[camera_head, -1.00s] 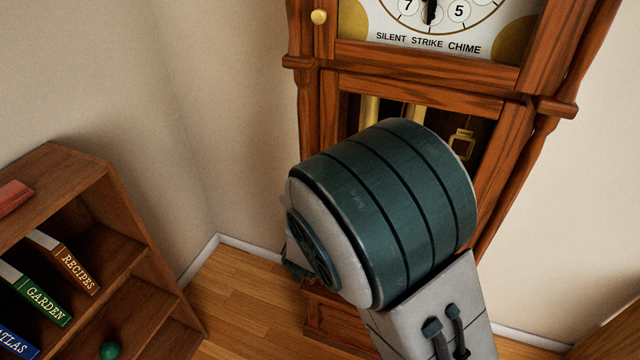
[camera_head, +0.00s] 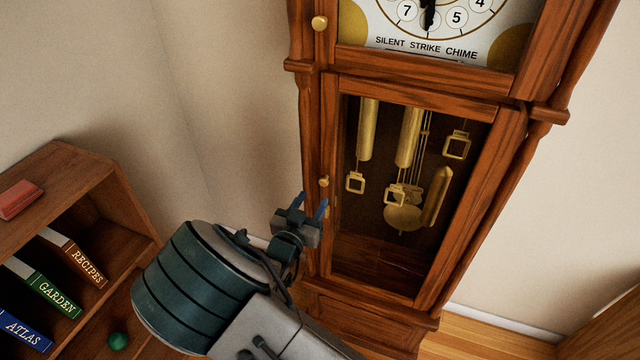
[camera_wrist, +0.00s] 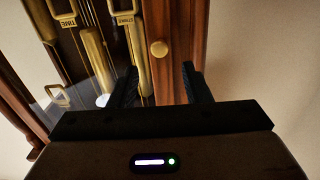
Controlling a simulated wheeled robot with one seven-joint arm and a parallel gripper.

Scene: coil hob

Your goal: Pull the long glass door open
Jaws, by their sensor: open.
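The long glass door (camera_head: 331,140) of the tall wooden clock stands closed, with brass weights and a pendulum (camera_head: 403,218) behind its glass. Its small round brass knob (camera_head: 323,181) is on the left stile. In the wrist view the knob (camera_wrist: 159,49) shows ahead of the fingers, on the wooden stile. My gripper (camera_head: 311,208) is open and empty, just below and in front of the knob in the head view. In the wrist view my gripper (camera_wrist: 160,85) has its fingers apart, one on each side of the stile as seen; the knob lies beyond their tips.
A second brass knob (camera_head: 319,23) is on the upper door by the clock face (camera_head: 430,25). A wooden bookshelf (camera_head: 120,200) with books and a green ball (camera_head: 117,341) stands at the left. The wall to the right of the clock is bare.

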